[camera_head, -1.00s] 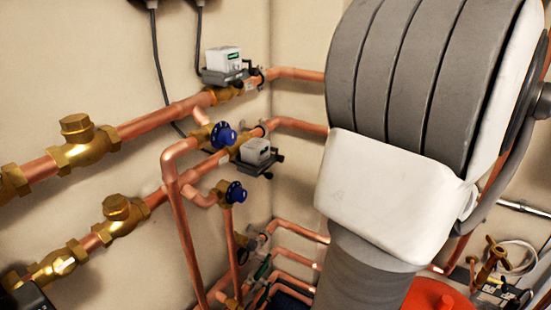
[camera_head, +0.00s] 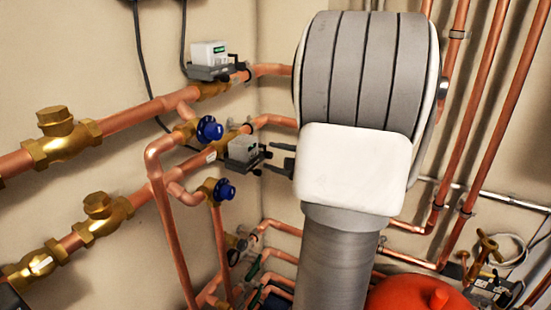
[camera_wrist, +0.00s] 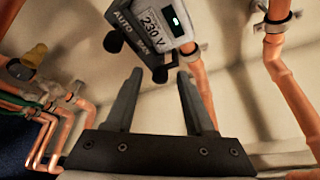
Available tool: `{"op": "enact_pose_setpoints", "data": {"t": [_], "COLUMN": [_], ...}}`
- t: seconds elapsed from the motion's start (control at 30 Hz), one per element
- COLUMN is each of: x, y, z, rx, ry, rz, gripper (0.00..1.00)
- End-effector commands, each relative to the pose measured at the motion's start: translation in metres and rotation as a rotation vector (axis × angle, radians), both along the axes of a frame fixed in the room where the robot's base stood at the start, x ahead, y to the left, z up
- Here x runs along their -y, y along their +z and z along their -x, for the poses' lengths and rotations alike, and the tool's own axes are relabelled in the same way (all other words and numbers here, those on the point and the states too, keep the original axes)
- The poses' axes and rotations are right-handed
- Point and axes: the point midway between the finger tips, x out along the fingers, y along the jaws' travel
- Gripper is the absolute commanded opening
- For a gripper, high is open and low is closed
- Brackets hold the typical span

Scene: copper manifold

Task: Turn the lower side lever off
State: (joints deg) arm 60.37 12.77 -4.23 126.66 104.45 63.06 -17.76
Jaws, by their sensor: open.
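The lower grey actuator box (camera_head: 243,149) sits on the lower copper pipe, with small black knobs on its right side. In the wrist view its face (camera_wrist: 150,17) reads "230V" and "AUTO" and "MAN". Two black knobs stick out below it, one at the left (camera_wrist: 113,41) and one at the right (camera_wrist: 160,73). My gripper (camera_wrist: 159,74) is open and empty, its two fingers pointing toward the box. The right knob appears between the fingertips; whether it is within reach of them I cannot tell. In the head view the fingers (camera_head: 279,160) show just right of the box.
An upper actuator box (camera_head: 210,55) sits on the pipe above. Blue-handled valves (camera_head: 209,129) (camera_head: 223,190) are left of and below the lower box. More pipes (camera_wrist: 62,115) run at lower left. A red vessel (camera_head: 412,294) stands below my arm.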

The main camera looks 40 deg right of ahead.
Motion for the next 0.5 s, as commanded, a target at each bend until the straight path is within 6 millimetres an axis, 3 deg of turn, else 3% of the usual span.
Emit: {"op": "enact_pose_setpoints", "data": {"t": [0.17, 0.4, 0.47, 0.5], "x": [0.0001, 0.0, 0.0, 0.0], "y": [0.0002, 0.0002, 0.0002, 0.0002], "z": [0.0001, 0.0004, 0.0005, 0.0005], "rx": [0.0, 0.0, 0.0, 0.0], "ry": [0.0, 0.0, 0.0, 0.0], "rz": [0.0, 0.0, 0.0, 0.0], "gripper": [0.55, 0.11, 0.01, 0.0]}}
